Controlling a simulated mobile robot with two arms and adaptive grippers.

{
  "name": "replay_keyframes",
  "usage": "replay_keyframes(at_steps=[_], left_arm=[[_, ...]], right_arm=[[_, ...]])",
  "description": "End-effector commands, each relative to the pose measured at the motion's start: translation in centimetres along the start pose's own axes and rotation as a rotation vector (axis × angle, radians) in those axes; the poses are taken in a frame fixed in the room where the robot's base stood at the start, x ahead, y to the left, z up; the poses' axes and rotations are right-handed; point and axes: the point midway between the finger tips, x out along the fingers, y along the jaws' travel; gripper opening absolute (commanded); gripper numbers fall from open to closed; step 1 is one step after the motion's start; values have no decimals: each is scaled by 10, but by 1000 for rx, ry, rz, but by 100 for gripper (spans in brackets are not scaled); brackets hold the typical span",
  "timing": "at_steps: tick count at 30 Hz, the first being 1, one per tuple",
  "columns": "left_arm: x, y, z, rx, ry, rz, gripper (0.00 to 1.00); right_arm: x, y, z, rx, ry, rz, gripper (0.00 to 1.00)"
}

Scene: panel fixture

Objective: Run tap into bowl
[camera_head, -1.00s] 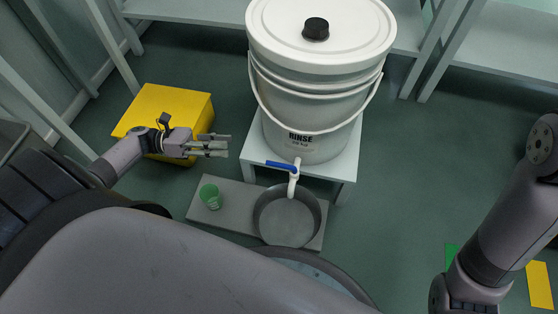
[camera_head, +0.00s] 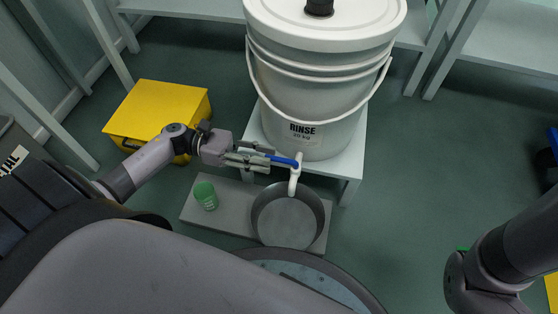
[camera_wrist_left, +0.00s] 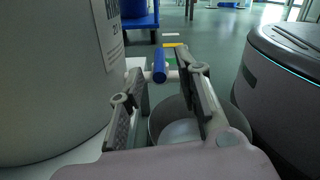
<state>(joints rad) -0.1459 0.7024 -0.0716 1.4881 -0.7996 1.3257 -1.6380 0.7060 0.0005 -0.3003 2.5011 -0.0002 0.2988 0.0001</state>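The white bucket marked RINSE (camera_head: 316,90) stands on a pale stand and has a white tap (camera_head: 295,176) low on its front. The tap's blue lever (camera_head: 285,161) points left, toward my left gripper (camera_head: 268,159). That gripper is open; in the left wrist view its two fingers lie either side of the blue lever (camera_wrist_left: 159,66), with gaps visible. A grey metal bowl (camera_head: 288,221) sits under the tap's spout. No water stream shows. My right arm is at the right edge; its gripper is out of view.
A green cup (camera_head: 206,195) stands left of the bowl on a grey slab (camera_head: 234,222). A yellow box (camera_head: 155,112) is on the floor behind my left arm. Pale shelving (camera_head: 510,52) lines the back. Floor right of the stand is clear.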

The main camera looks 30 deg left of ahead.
Motion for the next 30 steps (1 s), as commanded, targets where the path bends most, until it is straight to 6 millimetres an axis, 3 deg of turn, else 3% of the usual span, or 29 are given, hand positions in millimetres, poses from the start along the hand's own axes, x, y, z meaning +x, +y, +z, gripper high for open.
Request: replay_keyframes(at_steps=[7, 19, 30], left_arm=[[36, 0, -1, 0, -1, -1, 31], [44, 0, 0, -1, 0, 1, 31], [43, 0, 0, -1, 0, 1, 7]], right_arm=[[-12, -2, -4, 0, -3, 1, 25], [-13, -2, -4, 1, -3, 1, 25], [-14, -2, -3, 1, -5, 1, 25]])
